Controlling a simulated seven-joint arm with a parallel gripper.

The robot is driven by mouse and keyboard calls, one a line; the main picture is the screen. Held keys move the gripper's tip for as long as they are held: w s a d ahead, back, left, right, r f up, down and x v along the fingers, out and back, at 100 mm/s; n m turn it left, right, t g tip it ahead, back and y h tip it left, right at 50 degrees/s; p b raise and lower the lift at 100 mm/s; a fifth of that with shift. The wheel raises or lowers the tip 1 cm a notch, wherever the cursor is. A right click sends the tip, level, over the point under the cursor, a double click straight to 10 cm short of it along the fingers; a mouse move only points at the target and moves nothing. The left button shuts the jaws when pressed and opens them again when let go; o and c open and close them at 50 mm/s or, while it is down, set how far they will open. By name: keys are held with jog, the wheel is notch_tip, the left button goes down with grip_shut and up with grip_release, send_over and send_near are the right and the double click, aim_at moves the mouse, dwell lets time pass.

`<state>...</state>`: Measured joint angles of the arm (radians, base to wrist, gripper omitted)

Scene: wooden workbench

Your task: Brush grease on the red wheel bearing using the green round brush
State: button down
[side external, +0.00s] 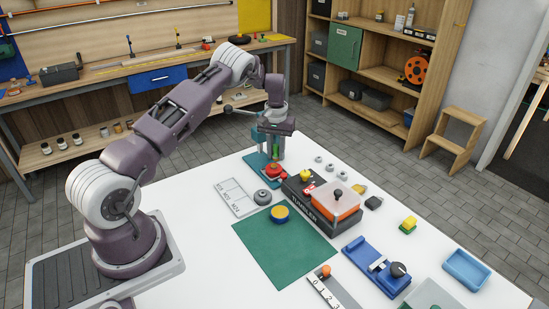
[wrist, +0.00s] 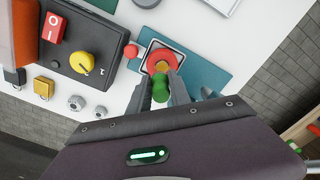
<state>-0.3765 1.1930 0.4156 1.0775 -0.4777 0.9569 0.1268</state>
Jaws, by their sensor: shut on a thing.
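My gripper (wrist: 160,88) is shut on the green round brush (wrist: 160,92), whose green handle sits between the fingers. In the wrist view its orange-yellow tip overlaps the middle of the red wheel bearing (wrist: 163,60); I cannot tell whether they touch. The bearing lies on a teal plate (wrist: 205,72). In the side view my gripper (side external: 276,156) is just above the red bearing (side external: 275,171) at the far side of the white table.
A black tumbler machine (side external: 293,194) with an orange box (side external: 334,203) stands right of the bearing. The green mat (side external: 283,248) is mostly clear.

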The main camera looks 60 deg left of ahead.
jog(key=shift+r, duration=2.95)
